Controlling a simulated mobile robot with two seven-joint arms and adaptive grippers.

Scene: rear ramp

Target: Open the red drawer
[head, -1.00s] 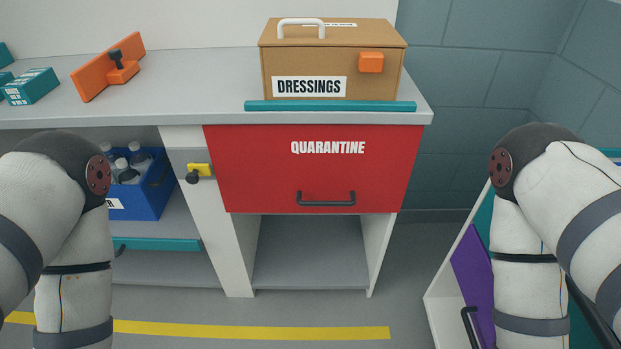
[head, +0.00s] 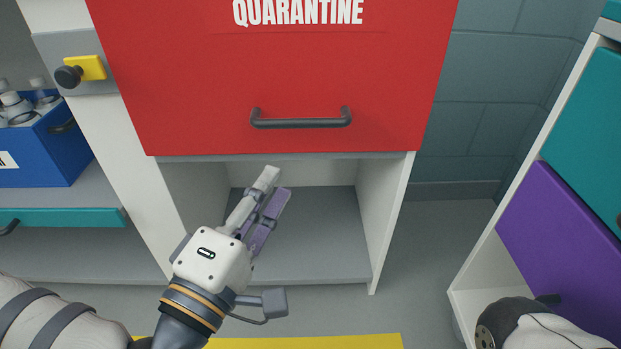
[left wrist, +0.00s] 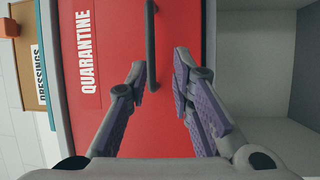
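The red drawer (head: 270,75) has a white QUARANTINE label and a dark bar handle (head: 301,121) on its front. It appears closed, its front above an open shelf space. My left gripper (head: 277,180) is below the handle in the head view, pointing up towards it. In the left wrist view the gripper (left wrist: 158,62) has its two fingers apart, with nothing between them. The handle (left wrist: 150,45) lies ahead of the fingertips and shows no contact. My right gripper is out of view; only part of my right arm shows at the lower right.
A yellow block with a dark knob (head: 82,70) sits left of the drawer. A blue crate with bottles (head: 45,145) stands at the left. A cabinet with purple (head: 560,235) and teal fronts is at the right.

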